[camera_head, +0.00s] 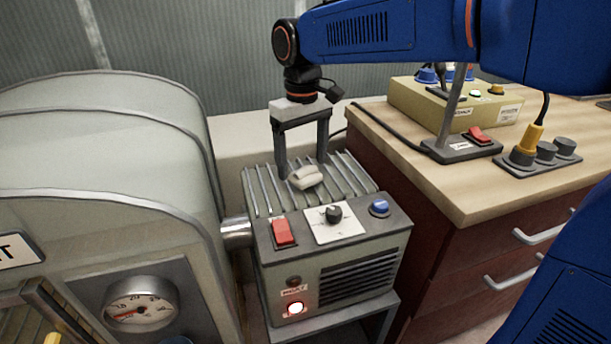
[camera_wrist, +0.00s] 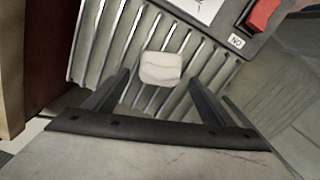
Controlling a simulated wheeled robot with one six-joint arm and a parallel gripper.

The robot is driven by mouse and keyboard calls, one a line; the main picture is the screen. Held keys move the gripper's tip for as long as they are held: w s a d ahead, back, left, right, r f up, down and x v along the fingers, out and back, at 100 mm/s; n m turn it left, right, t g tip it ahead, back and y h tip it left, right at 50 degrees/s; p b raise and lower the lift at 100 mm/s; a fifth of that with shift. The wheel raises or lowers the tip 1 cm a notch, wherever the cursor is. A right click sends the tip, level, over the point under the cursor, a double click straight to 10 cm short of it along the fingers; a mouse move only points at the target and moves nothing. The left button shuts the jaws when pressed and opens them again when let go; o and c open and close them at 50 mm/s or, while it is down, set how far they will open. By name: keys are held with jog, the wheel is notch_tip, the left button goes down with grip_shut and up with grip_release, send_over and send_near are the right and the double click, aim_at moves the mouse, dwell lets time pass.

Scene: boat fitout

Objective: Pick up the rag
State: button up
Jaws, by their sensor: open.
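The rag (camera_head: 306,177) is a small, off-white folded bundle lying on the ribbed top of a grey machine (camera_head: 262,188). It also shows in the wrist view (camera_wrist: 161,69), resting across the ribs. My gripper (camera_head: 302,168) is open and empty, pointing down over the ribbed top just behind the rag. In the wrist view the fingers (camera_wrist: 158,85) stand apart on either side, with the rag between and slightly beyond their tips. I cannot tell how high the tips are above the ribs.
The machine's front carries a red switch (camera_head: 284,232), a dial (camera_head: 333,214) and a blue button (camera_head: 379,206). A large rounded grey tank (camera_head: 100,150) stands close on the left. A wooden-topped drawer cabinet (camera_head: 450,185) stands on the right, with a yellow box (camera_head: 455,108) and a socket strip (camera_head: 543,156).

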jog(key=shift+f, duration=0.95)
jog(key=c, duration=1)
jog(key=shift+r, duration=0.15)
notch_tip(320, 180, up, 10)
jog(key=shift+f, duration=0.1)
